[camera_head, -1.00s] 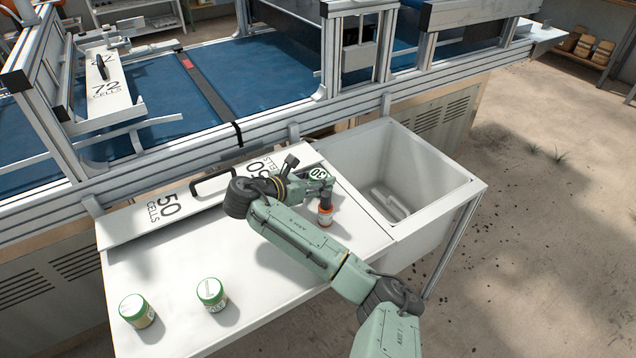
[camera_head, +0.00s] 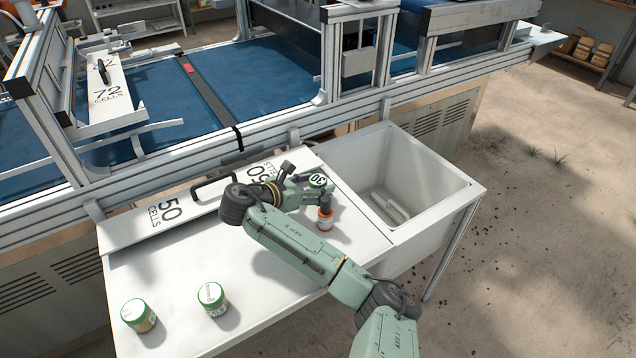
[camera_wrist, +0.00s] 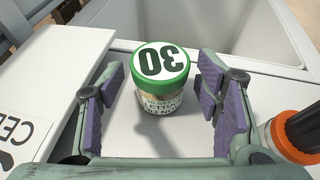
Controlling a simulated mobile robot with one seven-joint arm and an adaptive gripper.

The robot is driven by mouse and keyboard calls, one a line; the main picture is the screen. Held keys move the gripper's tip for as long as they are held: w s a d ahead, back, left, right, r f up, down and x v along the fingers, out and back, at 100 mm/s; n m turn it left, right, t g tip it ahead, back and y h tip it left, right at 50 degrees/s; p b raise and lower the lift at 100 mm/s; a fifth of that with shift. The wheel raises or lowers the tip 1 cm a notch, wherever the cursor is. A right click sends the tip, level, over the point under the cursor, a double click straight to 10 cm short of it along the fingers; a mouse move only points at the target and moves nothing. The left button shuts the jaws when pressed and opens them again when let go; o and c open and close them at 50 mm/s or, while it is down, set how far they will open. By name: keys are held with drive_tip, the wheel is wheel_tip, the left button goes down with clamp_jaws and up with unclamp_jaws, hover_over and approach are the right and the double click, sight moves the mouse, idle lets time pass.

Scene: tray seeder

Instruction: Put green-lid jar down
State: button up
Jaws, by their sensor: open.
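A green-lid jar (camera_wrist: 160,80) with "30" on its white lid label stands upright on the white table (camera_head: 250,290), close to the basin's edge. Its lid also shows in the head view (camera_head: 317,181), beside my gripper (camera_head: 318,197), which hides much of the body. In the wrist view my gripper (camera_wrist: 163,82) is open, with a finger on each side of the jar and clear gaps to both. Two other green-lid jars, one left (camera_head: 139,315) and one right (camera_head: 212,299), stand at the table's front left.
An orange-and-black container (camera_wrist: 297,134) stands just right of my gripper in the wrist view. A white basin (camera_head: 455,190) lies right of the table. A "50 CELLS" panel (camera_head: 130,222) with a black handle lies along the back edge. The table's middle is clear.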

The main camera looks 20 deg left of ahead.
drive_tip(key=p+v, duration=0.5)
drive_tip(key=v, duration=0.5)
drive_tip(key=shift+a+f, duration=0.1)
drive_tip(key=shift+s+a+r, duration=0.1)
drive_tip(key=shift+s+r, duration=0.2)
drive_tip(key=shift+s, duration=0.05)
